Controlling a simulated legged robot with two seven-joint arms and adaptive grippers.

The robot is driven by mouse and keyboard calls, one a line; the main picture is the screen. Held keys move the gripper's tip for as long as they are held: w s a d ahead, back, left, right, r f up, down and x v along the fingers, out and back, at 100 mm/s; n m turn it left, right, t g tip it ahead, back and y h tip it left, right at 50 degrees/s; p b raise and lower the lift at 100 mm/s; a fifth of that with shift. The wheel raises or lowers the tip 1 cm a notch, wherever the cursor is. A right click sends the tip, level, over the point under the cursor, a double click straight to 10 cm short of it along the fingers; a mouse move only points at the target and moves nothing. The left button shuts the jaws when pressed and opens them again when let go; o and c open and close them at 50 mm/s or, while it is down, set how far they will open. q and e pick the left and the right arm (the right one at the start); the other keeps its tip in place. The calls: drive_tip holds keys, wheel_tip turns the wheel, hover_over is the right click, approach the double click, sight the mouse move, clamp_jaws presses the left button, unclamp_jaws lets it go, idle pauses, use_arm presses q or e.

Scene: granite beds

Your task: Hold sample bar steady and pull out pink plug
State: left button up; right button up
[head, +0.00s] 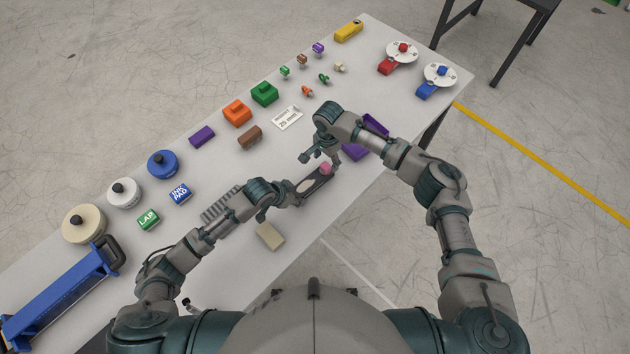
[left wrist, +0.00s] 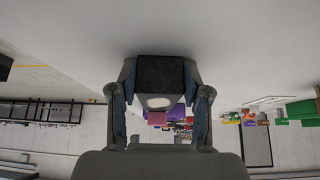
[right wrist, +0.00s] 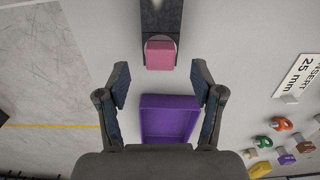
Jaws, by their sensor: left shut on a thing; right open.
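The dark sample bar (head: 317,181) lies along the table's near side, with a pale oval on top. It also shows in the left wrist view (left wrist: 160,72). The pink plug (head: 326,168) sits in the bar's far end; it shows as a pink block in the right wrist view (right wrist: 160,55). My left gripper (head: 279,200) is shut on the bar's near end. My right gripper (head: 320,160) is open near the plug. In the right wrist view its fingers (right wrist: 161,82) are spread, with the plug ahead of them and nothing between the tips.
A purple tray (right wrist: 168,101) lies just beyond the plug, partly hidden by my right arm in the head view. A white "INSERT 25 mm" card (head: 288,118) and several coloured blocks stand behind. A beige block (head: 270,236) lies near the front edge.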

drive_tip(key=shift+f, duration=1.45)
clamp_jaws()
drive_tip(key=shift+r, duration=0.25)
drive_tip(key=shift+r, duration=0.35)
drive_tip(key=shift+r, duration=0.15)
drive_tip(key=shift+r, duration=1.9)
